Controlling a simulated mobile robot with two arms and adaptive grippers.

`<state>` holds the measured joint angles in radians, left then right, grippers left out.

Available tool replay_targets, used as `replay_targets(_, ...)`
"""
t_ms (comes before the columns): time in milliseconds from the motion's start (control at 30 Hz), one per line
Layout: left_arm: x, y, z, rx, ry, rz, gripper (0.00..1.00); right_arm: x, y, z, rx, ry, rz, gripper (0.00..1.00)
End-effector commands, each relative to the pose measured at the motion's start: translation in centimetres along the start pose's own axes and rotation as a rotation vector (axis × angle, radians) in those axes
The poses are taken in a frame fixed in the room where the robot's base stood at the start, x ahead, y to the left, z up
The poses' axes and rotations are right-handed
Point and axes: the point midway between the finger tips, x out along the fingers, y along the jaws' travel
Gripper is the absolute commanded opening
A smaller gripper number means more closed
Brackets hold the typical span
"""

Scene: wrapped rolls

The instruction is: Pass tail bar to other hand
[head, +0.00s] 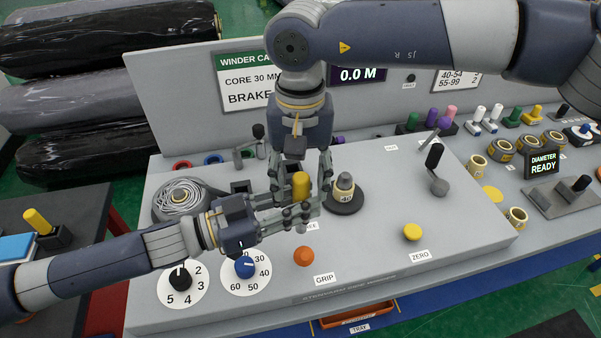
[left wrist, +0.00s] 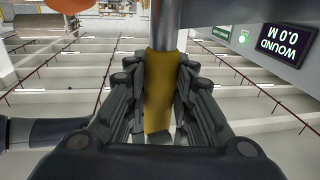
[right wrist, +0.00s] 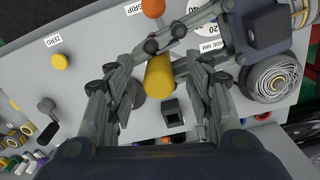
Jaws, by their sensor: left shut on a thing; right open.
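The tail bar (head: 300,185) shows as a yellow cylinder, upright between both grippers in the head view. My left gripper (head: 305,212) comes in from the left and is shut on it. In the left wrist view the yellow tail bar (left wrist: 158,92) sits between the left fingers, with a grey shaft beyond it. My right gripper (head: 300,178) hangs down from above, its fingers apart on either side of the bar. In the right wrist view the bar's yellow end (right wrist: 158,72) lies between the open right fingers. Contact with the right fingers cannot be told.
The grey console lies below. A dark round base with a grey knob (head: 345,190) stands just right of the grippers.

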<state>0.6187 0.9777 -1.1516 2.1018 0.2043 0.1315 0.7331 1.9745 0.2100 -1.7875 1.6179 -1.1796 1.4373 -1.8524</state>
Motion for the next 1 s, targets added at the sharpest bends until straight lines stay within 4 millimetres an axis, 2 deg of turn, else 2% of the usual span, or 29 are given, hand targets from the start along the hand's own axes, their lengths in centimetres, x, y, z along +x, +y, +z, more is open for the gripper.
replay_targets(33, 0.0, 0.0, -0.1, 0.001, 0.002, 0.001, 0.0, 0.0, 0.0, 0.0, 0.0, 0.0, 0.0, 0.43)
replay_targets(200, 0.0, 0.0, -0.1, 0.001, 0.002, 0.001, 0.0, 0.0, 0.0, 0.0, 0.0, 0.0, 0.0, 0.05)
replay_targets(233, 0.0, 0.0, -0.1, 0.001, 0.002, 0.001, 0.0, 0.0, 0.0, 0.0, 0.0, 0.0, 0.0, 0.0)
replay_targets(300, 0.0, 0.0, -0.1, 0.001, 0.002, 0.001, 0.0, -0.1, 0.0, 0.0, 0.0, 0.0, -0.001, 0.0)
replay_targets(333, 0.0, 0.0, -0.1, 0.001, 0.002, 0.001, 0.25, -0.1, -0.1, 0.0, 0.0, 0.001, -0.001, 0.0)
replay_targets(433, 0.0, 0.0, -0.1, 0.001, 0.002, 0.001, 0.47, -0.1, -0.1, 0.0, 0.0, 0.001, -0.001, 0.0)
replay_targets(800, -0.2, 0.0, 0.0, 0.0, 0.0, 0.0, 0.47, -0.1, 0.0, 0.0, 0.0, 0.001, -0.001, 0.0)
replay_targets(1000, -2.5, -0.1, 0.1, 0.0, -0.003, -0.003, 0.47, -0.1, 0.0, 0.0, 0.0, 0.001, -0.001, 0.0)
